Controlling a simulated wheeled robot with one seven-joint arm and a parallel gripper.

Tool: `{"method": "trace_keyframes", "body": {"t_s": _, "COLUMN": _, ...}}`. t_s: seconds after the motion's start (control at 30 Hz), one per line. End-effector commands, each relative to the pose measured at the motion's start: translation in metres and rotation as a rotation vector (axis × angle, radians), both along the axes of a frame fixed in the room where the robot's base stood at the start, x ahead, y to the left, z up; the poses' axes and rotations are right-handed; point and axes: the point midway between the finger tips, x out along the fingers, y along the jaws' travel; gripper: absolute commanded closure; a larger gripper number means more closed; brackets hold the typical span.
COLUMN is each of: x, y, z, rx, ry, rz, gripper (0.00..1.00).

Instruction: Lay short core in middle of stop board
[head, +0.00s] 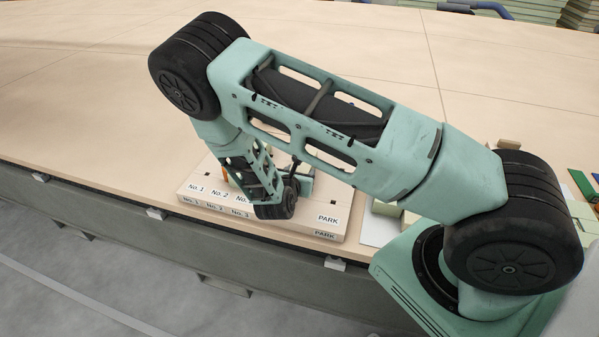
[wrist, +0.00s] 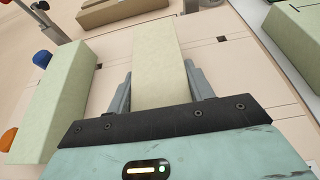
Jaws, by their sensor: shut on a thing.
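In the wrist view my gripper (wrist: 160,88) is shut on a pale green core (wrist: 157,55), with a grey finger on each side. Its near end is hidden by the gripper body. The core is over the beige stop board (wrist: 222,68); I cannot tell whether it touches it. In the head view the stop board (head: 327,219) lies near the table's front edge, marked No. 1, No. 2, No. 3 and PARK. My arm hides the gripper and the held core there.
Another pale green block (wrist: 52,98) lies left of the held core, beside an orange peg (wrist: 8,139) and a blue peg (wrist: 42,59). A brown block (wrist: 122,10) lies beyond. More pale pieces (head: 386,208) lie right of the board. The table (head: 80,100) is clear at left.

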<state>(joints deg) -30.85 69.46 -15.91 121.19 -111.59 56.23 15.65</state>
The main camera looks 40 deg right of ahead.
Motion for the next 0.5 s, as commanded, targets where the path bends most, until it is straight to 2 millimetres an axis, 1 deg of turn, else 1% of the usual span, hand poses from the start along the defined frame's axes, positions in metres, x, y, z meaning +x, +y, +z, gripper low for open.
{"method": "trace_keyframes", "body": {"t_s": 0.5, "x": -0.0001, "y": 0.0000, "z": -0.0043, "rx": 0.000, "ry": 0.000, "rz": 0.000, "gripper": 0.69}}
